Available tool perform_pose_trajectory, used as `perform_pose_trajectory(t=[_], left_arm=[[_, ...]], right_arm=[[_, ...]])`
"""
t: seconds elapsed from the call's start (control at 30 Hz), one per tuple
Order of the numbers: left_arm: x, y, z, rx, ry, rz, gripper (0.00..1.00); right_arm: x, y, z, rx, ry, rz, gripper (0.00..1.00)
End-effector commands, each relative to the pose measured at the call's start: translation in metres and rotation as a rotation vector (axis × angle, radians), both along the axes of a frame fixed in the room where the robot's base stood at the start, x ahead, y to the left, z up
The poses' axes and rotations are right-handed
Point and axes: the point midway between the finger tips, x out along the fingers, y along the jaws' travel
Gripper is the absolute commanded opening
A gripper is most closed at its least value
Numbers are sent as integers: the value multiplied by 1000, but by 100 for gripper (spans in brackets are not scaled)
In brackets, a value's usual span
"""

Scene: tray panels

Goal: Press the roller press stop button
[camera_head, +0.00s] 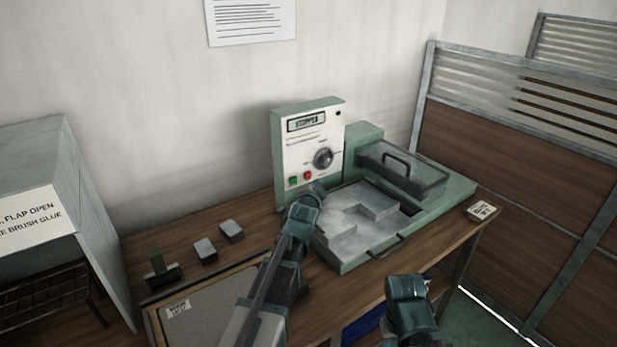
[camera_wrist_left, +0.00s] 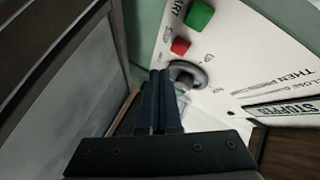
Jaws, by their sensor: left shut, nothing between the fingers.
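The roller press has a white control panel (camera_head: 306,130) with a display that appears to read STOPPED. Low on the panel are a green button (camera_head: 293,181) and a red button (camera_head: 307,175), with a round knob (camera_head: 323,158) to their upper right. My left gripper (camera_head: 314,190) is shut and empty, just in front of the panel's lower edge. In the left wrist view its fingertips (camera_wrist_left: 166,75) overlap the knob's edge (camera_wrist_left: 188,74), below the red button (camera_wrist_left: 180,46) and green button (camera_wrist_left: 201,14). Contact cannot be told. My right gripper (camera_head: 405,288) is low at front; its fingers are unclear.
The press bed (camera_head: 350,262) and its handled cover (camera_head: 415,178) lie right of the panel. Grey blocks (camera_head: 231,231) and a labelled board (camera_head: 205,307) are on the wooden bench to the left. A grey cabinet (camera_head: 85,160) stands far left, a partition (camera_head: 520,150) at right.

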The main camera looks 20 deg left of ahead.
Motion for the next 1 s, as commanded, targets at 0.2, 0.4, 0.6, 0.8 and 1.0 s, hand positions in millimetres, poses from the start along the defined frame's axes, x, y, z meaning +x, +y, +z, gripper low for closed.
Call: perform_pose_trajectory(t=[0.2,0.4,0.6,0.8,1.0], left_arm=[[-14,-17,0,2,1,-2,0],[-20,-25,0,0,1,1,0],[-20,-25,0,-1,0,1,0],[-20,-25,0,-1,0,0,0],[-20,-25,0,-1,0,0,0]], right_arm=[[0,0,0,0,0,0,50],[0,0,0,0,0,0,50],[0,0,0,0,0,0,50],[0,0,0,0,0,0,50],[0,0,0,0,0,0,50]])
